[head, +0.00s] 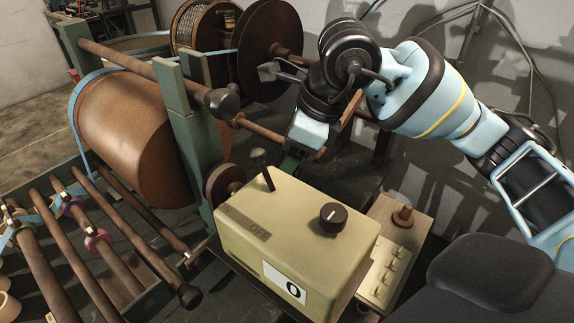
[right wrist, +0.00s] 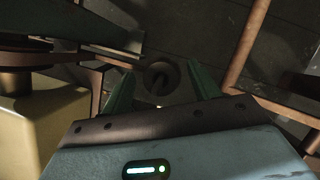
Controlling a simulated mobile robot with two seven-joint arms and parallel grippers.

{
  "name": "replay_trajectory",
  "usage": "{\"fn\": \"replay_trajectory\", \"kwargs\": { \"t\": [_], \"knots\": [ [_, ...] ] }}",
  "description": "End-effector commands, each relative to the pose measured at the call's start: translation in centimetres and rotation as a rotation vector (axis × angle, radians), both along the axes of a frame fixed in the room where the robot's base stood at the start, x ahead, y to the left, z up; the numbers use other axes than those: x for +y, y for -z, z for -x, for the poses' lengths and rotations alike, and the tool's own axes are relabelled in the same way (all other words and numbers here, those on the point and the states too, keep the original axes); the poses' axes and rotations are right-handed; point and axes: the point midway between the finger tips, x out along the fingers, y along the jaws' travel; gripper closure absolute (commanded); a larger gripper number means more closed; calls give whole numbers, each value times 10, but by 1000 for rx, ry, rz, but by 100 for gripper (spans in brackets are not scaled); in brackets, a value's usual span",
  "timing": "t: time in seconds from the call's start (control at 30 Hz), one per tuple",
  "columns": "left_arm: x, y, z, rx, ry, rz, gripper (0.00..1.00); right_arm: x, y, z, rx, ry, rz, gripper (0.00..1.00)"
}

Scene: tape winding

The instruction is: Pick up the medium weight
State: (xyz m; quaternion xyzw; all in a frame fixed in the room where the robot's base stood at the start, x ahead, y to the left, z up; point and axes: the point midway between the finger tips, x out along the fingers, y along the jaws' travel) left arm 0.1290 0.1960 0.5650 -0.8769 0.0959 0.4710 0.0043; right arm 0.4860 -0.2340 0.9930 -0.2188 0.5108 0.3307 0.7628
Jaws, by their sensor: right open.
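My right gripper (head: 291,164) reaches down behind the cream control box in the head view. In the right wrist view its two green fingers (right wrist: 158,92) stand apart. A round, dull grey-brown piece with a dark centre (right wrist: 161,68) lies beyond and between the fingertips; it may be a weight, but I cannot tell its size. No clear gap or contact between it and the fingers can be judged. In the head view the box and gripper hide that spot, and I cannot make out the medium weight. My left gripper is out of view.
The control box (head: 262,222) has a dark knob (head: 333,217), a lever and a "0" label. Wooden rods, a large brown drum (head: 140,130) and reels fill the left. A wooden bar (right wrist: 243,55) runs right of the fingers.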

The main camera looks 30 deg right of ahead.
Motion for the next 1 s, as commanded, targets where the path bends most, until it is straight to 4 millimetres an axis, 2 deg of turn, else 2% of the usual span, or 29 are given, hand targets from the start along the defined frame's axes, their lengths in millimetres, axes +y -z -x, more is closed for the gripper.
{"fn": "replay_trajectory", "kwargs": {
  "t": [0.07, 0.5, 0.77, 0.87, 1.0],
  "knots": [
    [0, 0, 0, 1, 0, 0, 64, 0, 0, 0, 0, 0, 0, 39],
    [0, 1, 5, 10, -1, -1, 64, 0, -1, 0, -1, 0, -1, 93],
    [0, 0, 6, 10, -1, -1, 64, 0, -5, 0, -3, 0, -2, 93],
    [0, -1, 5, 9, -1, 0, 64, 0, -16, -1, -6, 0, -1, 93],
    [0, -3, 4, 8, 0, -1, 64, 1, -42, -1, -7, -1, -3, 93]
  ]
}}
